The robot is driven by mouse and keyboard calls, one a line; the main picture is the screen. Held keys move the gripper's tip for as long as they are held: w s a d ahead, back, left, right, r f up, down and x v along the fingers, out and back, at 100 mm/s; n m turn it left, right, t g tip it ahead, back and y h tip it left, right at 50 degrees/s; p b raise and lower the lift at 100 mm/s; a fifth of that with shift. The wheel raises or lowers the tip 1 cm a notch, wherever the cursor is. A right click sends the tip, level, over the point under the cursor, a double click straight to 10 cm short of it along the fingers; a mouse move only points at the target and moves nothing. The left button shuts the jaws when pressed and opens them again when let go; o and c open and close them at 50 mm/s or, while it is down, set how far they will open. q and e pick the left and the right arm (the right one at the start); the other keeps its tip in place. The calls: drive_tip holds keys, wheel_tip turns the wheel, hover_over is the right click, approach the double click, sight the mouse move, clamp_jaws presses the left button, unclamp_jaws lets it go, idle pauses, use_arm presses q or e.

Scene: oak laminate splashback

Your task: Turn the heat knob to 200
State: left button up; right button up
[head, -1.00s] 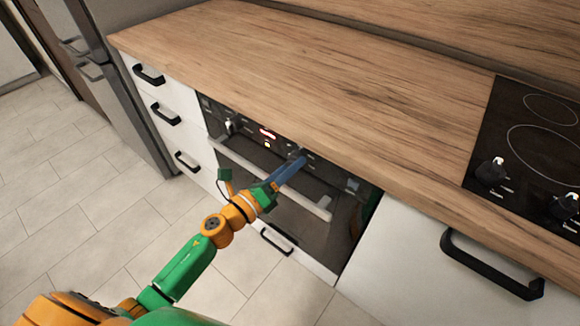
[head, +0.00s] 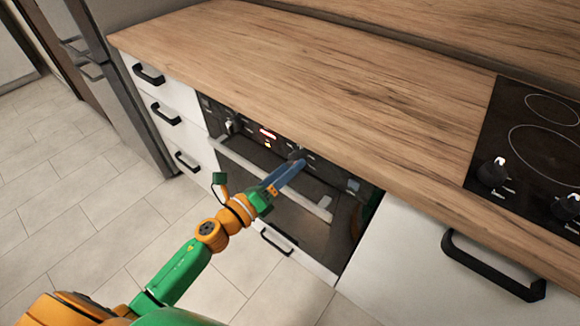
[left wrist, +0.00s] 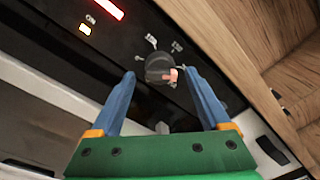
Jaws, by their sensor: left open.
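The oven's black round knob (left wrist: 158,68) sits on the dark control panel, with a pale mark on its right side and small printed symbols around it. Numbers are too small to read. In the head view the knob (head: 297,153) is partly covered by my left gripper (head: 293,167). The gripper is open. In the left wrist view its two blue fingers stand either side of the knob, with small gaps, and do not clasp it. My right gripper is in neither view.
A lit red display (head: 268,134) and a second knob (head: 232,126) are left on the panel. The pale oven handle bar (head: 240,163) runs below. The wooden countertop (head: 270,65) overhangs above. A cooktop (head: 535,145) with its own knobs is at right.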

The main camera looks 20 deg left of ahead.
use_arm(q)
drive_tip(key=b+v, duration=0.1)
drive_tip(key=v, duration=0.5)
